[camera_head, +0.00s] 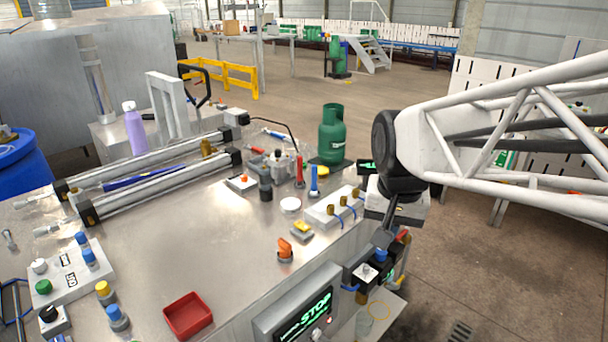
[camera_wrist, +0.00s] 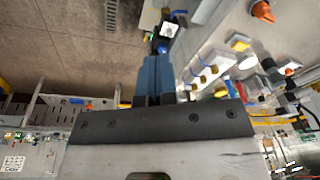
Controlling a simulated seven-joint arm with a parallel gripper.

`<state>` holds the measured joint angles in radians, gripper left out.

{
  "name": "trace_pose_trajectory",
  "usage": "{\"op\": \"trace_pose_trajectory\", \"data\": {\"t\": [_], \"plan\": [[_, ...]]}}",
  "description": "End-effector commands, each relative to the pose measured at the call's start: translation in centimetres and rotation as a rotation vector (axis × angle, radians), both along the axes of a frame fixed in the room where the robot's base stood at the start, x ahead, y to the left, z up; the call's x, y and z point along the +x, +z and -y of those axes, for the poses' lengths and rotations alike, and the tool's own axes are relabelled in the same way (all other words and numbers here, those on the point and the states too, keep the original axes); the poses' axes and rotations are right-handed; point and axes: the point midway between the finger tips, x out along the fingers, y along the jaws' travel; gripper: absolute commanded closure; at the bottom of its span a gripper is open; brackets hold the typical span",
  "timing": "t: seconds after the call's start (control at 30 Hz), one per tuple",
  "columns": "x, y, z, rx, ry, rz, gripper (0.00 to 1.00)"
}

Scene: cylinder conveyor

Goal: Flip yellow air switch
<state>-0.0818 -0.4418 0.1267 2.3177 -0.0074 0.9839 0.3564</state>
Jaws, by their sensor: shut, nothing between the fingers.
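A small yellow switch (camera_head: 302,227) on a grey base stands on the steel table near its right front edge. It also shows in the wrist view as a yellow patch (camera_wrist: 240,45), right of my fingers. I cannot tell its lever position. My gripper (camera_head: 388,234) is to the right of the switch, beyond the table's right edge and apart from it. It points down above a block with a blue knob (camera_head: 381,254). In the wrist view my gripper (camera_wrist: 154,60) has its blue fingers together with nothing held.
An orange switch (camera_head: 285,249) stands just in front of the yellow one.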

Motion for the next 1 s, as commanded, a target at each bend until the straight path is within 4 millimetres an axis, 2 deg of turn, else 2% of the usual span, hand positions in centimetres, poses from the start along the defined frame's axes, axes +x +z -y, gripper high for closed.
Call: {"op": "trace_pose_trajectory", "data": {"t": [0.1,0.47,1.0], "plan": [[2.5,0.2,-1.0,0.008,-0.045,-0.017,1.00],[9.4,0.5,-4.4,0.027,-0.191,-0.063,1.00],[19.3,-1.2,-10.9,0.036,-0.410,-0.129,1.00]]}}
